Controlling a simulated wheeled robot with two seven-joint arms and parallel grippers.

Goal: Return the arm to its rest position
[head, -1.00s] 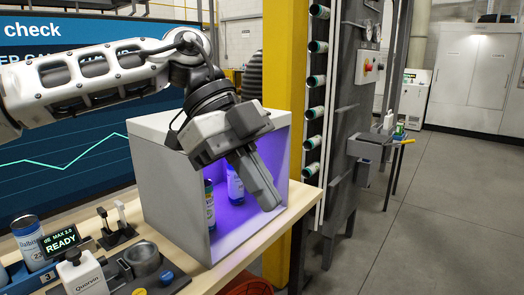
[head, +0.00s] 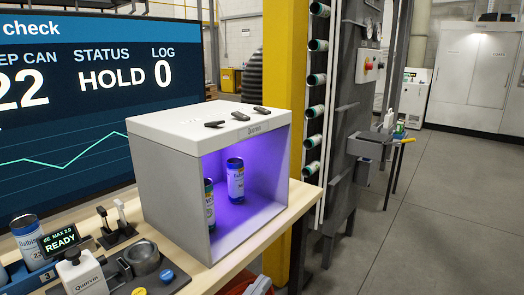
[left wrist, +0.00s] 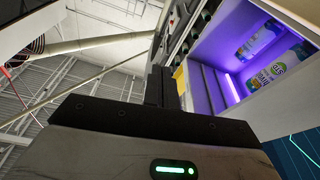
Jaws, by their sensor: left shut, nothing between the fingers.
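My left gripper (left wrist: 160,80) shows in the left wrist view with its dark fingers together and nothing between them. In the head view only a small grey part, probably of this gripper (head: 259,286), shows at the bottom edge, below the bench front. The light booth (head: 165,160) stands on the bench with purple light inside. It also shows at the upper right of the left wrist view (left wrist: 270,115), apart from the fingers. My right gripper is not in view.
The wooden bench (head: 285,213) holds a Quervin device (head: 82,275), a READY display (head: 60,239) and a can (head: 30,243) at the left. A large screen (head: 75,110) stands behind. A yellow post (head: 284,60) rises beyond the booth. Open floor (head: 430,220) lies to the right.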

